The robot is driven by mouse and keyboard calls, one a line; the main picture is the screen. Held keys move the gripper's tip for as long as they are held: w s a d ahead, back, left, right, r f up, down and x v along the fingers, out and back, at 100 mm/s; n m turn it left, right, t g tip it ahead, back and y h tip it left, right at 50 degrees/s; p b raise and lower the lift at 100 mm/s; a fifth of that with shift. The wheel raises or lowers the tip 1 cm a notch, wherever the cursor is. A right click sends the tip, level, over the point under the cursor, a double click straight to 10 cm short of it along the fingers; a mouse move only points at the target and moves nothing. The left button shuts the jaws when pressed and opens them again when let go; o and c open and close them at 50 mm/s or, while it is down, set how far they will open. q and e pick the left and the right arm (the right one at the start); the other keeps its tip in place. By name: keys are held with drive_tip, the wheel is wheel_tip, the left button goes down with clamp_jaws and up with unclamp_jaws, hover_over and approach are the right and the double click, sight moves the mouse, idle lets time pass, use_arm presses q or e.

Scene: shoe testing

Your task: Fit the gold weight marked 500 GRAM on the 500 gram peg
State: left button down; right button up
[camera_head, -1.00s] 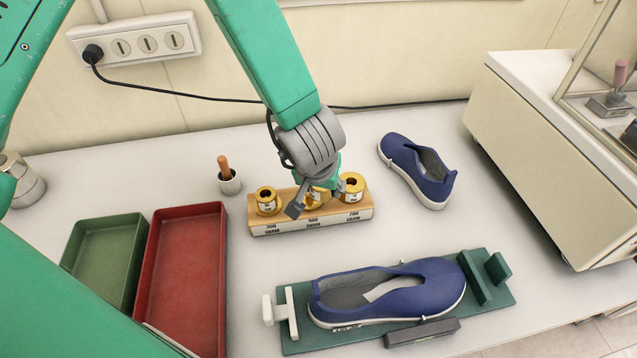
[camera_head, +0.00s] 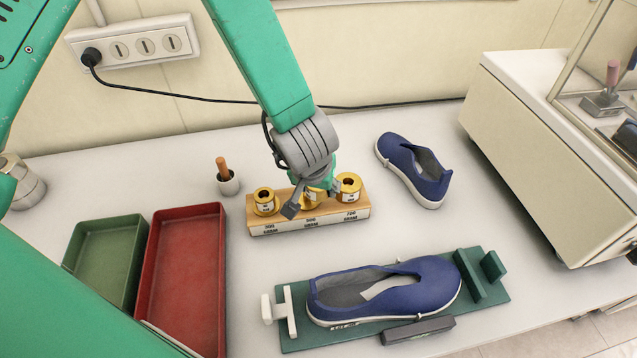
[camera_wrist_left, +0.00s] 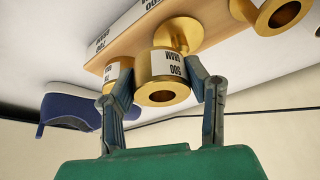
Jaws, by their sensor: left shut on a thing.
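The gold weight marked 500 GRAM (camera_wrist_left: 168,72) is between the two fingers of my left gripper (camera_wrist_left: 162,92) in the left wrist view. A gold disc with a short stem (camera_wrist_left: 180,34) stands on the rack's middle place just beyond the weight. I cannot tell whether the weight is around the stem or just off it. In the head view my left gripper (camera_head: 313,200) is over the middle of the wooden rack (camera_head: 345,216), at its 500 label, and mostly hides the weight (camera_head: 312,193). My right gripper is not in view.
Gold weights stand at the rack's 300 end (camera_head: 265,203) and 700 end (camera_head: 348,187), close on either side of my fingers. A blue shoe (camera_head: 428,180) lies behind right. Another shoe (camera_head: 420,290) sits on a green fixture in front. Red (camera_head: 185,285) and green trays are left.

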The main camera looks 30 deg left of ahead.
use_arm(q)
drive_tip(key=shift+a, duration=0.55)
drive_tip(key=shift+a+f, duration=0.2)
drive_tip(key=shift+a, duration=0.55)
drive_tip(key=shift+d+f, duration=0.1)
drive_tip(key=shift+d, duration=0.2)
drive_tip(key=shift+d+f, duration=0.1)
drive_tip(key=shift+d, duration=0.5)
drive_tip(key=shift+d+f, duration=0.15)
drive_tip(key=shift+d, duration=0.15)
drive_tip(key=shift+a+f+b, duration=0.15)
drive_tip(key=shift+a+b, duration=0.05)
drive_tip(key=shift+b, duration=0.1)
drive_tip(key=shift+a, duration=0.7)
drive_tip(key=shift+a+r+p, duration=0.15)
drive_tip(key=shift+r+p, duration=0.05)
drive_tip(key=shift+p, duration=0.35)
drive_tip(key=shift+d+r, duration=0.1)
drive_tip(key=shift+d, duration=0.75)
drive_tip(key=shift+a, duration=1.05)
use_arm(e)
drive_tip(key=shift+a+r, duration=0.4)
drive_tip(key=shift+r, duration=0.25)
